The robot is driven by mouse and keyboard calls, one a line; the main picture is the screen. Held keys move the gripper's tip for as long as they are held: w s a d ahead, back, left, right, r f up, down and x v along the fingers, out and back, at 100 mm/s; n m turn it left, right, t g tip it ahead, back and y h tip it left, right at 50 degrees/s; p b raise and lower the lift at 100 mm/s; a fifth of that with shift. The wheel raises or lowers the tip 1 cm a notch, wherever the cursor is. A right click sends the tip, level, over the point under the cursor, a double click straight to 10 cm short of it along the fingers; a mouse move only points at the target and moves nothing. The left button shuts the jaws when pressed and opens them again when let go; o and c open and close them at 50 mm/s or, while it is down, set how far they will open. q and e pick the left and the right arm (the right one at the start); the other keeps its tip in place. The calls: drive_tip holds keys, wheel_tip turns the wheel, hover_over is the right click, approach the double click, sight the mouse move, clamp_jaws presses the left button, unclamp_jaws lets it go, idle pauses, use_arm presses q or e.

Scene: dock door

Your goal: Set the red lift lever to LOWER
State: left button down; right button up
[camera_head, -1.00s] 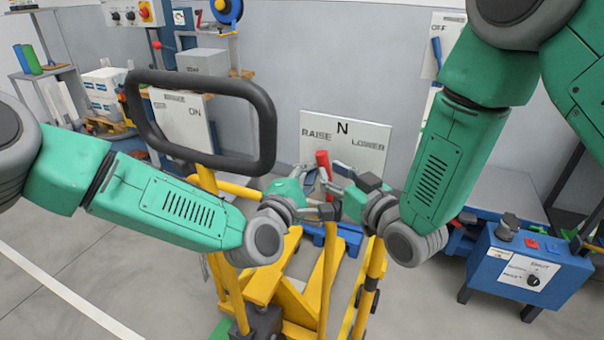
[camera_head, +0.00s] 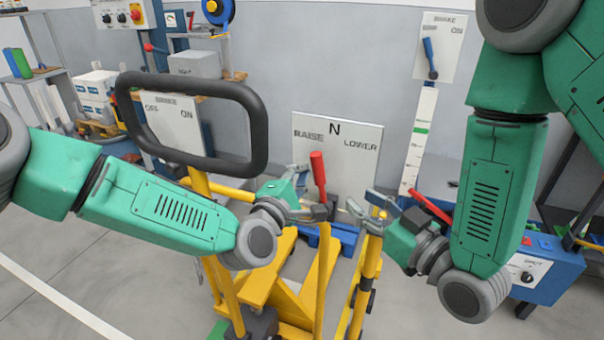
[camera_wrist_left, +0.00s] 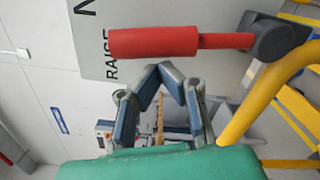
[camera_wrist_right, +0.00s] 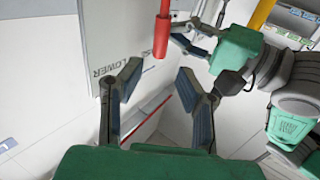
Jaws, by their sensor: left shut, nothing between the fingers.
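The red lift lever (camera_head: 318,176) stands nearly upright in front of the white panel (camera_head: 372,133) marked RAISE, N and LOWER. In the head view its top is below the N. My left gripper (camera_head: 306,190) is shut and empty, close beside the lever on its RAISE side. In the left wrist view the lever's red grip (camera_wrist_left: 155,41) passes just beyond the fingertips (camera_wrist_left: 172,68); contact cannot be told. My right gripper (camera_head: 372,203) is open and empty, apart from the lever on its LOWER side. The right wrist view also shows the lever (camera_wrist_right: 162,35).
A black loop handle (camera_head: 258,130) rises at the left of the yellow pallet truck (camera_head: 275,270). Another red handle (camera_head: 430,206) lies near my right gripper, by the blue box (camera_head: 550,275). A blue brake lever (camera_head: 430,58) is on the wall.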

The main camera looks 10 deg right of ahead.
drive_tip(key=s+d+f+m+g+h, duration=0.15)
drive_tip(key=s+f+g, duration=0.3)
drive_tip(key=f, duration=0.45)
drive_tip(key=s+d+f+g+h, duration=0.25)
drive_tip(key=s+f, duration=0.25)
drive_tip(key=f, duration=0.5)
drive_tip(key=s+d+f+m+g+h, duration=0.1)
drive_tip(key=s+f+g, duration=0.3)
drive_tip(key=s, duration=0.4)
drive_tip(key=s+d+f+m+g+h, duration=0.1)
drive_tip(key=s+d+f+g, duration=0.1)
drive_tip(key=s+f+g, duration=0.3)
drive_tip(key=s, duration=0.4)
drive_tip(key=shift+s+d+f+h, duration=0.2)
drive_tip(key=shift+d+f+h, duration=0.1)
drive_tip(key=shift+h, duration=0.1)
